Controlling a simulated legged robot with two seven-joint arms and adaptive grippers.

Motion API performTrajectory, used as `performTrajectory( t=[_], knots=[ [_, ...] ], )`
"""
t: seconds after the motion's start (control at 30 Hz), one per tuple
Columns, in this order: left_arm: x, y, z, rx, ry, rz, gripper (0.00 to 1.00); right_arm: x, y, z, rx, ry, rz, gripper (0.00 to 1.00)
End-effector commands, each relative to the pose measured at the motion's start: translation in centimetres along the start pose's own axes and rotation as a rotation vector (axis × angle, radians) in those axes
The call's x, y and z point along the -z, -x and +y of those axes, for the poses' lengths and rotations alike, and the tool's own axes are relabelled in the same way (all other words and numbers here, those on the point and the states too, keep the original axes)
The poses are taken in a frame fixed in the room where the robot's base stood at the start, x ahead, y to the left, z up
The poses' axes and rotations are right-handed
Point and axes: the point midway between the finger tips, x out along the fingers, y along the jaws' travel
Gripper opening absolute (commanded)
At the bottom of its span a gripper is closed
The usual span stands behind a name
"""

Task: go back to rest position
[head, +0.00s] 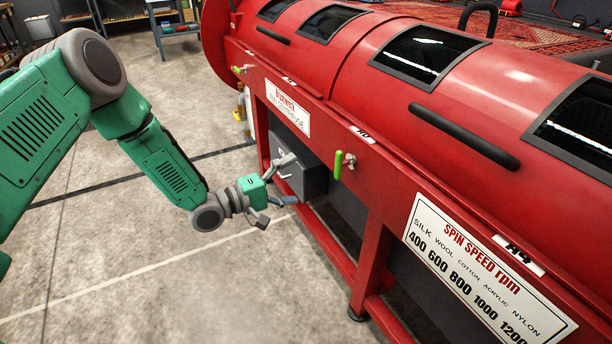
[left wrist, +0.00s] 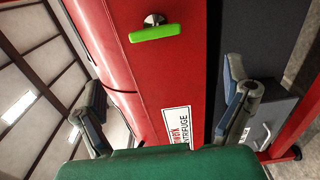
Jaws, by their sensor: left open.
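My left gripper (head: 277,191) is open and empty beside the front of the red centrifuge (head: 345,115), with bare floor below it. In the left wrist view its two fingers (left wrist: 165,105) stand wide apart with nothing between them. A green-handled valve (head: 338,165) sticks out of the centrifuge frame to the right of the gripper, apart from it. The same green handle shows in the left wrist view (left wrist: 154,33), lying beyond the fingers. My right gripper is in neither view.
A grey box (head: 312,178) sits under the centrifuge, behind the gripper. A white spin speed sign (head: 480,275) is on the frame at right. A patterned rug (head: 530,35) lies behind the drum. The concrete floor (head: 130,245) at left is clear.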

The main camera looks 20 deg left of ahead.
Motion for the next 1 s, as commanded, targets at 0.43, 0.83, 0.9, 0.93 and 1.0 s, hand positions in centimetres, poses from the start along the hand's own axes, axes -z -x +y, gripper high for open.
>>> performTrajectory(
  t=[0.43,0.83,0.9,0.93,1.0],
  knots=[
    [0.0,0.2,0.0,-0.001,-0.001,0.000,0.94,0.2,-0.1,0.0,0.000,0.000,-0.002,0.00],
    [-9.3,3.0,-5.0,0.434,-0.238,-0.019,0.94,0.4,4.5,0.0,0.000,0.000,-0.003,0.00],
    [-12.9,6.5,-7.0,0.636,-0.357,-0.084,0.94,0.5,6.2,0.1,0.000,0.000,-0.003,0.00],
    [-14.2,8.3,-7.6,0.721,-0.409,-0.121,0.94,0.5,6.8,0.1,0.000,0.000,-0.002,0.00],
    [-17.0,12.8,-8.5,0.902,-0.518,-0.222,0.94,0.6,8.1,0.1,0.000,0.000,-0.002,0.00]
  ],
)
